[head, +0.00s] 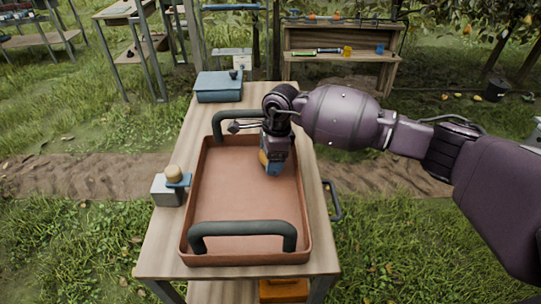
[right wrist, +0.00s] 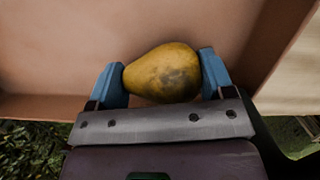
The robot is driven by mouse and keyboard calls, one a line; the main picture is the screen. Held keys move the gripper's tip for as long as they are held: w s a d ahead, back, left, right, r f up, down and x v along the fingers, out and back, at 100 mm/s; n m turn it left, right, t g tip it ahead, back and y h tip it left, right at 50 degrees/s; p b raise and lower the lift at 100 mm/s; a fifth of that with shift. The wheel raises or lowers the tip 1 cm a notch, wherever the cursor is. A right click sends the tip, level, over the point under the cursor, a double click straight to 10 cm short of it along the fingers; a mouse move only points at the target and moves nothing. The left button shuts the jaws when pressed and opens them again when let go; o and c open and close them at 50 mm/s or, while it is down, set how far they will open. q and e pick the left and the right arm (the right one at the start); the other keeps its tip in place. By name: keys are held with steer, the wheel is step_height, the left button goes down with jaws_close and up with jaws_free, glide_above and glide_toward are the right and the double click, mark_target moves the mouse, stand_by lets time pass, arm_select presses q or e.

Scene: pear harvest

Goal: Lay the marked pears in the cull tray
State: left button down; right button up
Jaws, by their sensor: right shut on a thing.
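A yellow pear with dark blotches (right wrist: 163,74) sits between the two blue fingers of my right gripper (right wrist: 165,78) in the right wrist view. The gripper is shut on it. In the head view my right gripper (head: 272,164) points down inside the terracotta tray (head: 232,200), toward its far right part. Only a sliver of the pear (head: 263,157) shows there. Whether the pear touches the tray floor I cannot tell. The rest of the visible tray floor is bare. My left gripper is not in view.
The tray has dark arched handles (head: 243,229) at its near and far ends. On the wooden table (head: 162,235), a grey block (head: 167,190) with a round tan top stands left of the tray. A blue-grey box (head: 218,86) stands at the back.

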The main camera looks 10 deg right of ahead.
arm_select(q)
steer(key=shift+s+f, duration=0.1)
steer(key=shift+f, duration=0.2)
arm_select(e)
steer(key=shift+f, duration=0.45)
steer(key=o, duration=1)
steer(key=shift+c, duration=0.2)
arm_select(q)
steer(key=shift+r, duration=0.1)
arm_select(e)
steer(key=r, duration=0.5)
steer(key=shift+d+r, duration=0.1)
steer(key=shift+d, duration=0.3)
steer(key=r, duration=0.4)
steer(key=shift+d+r+p, duration=0.35)
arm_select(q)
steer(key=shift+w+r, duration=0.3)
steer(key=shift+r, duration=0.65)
arm_select(e)
steer(key=shift+r, duration=0.4)
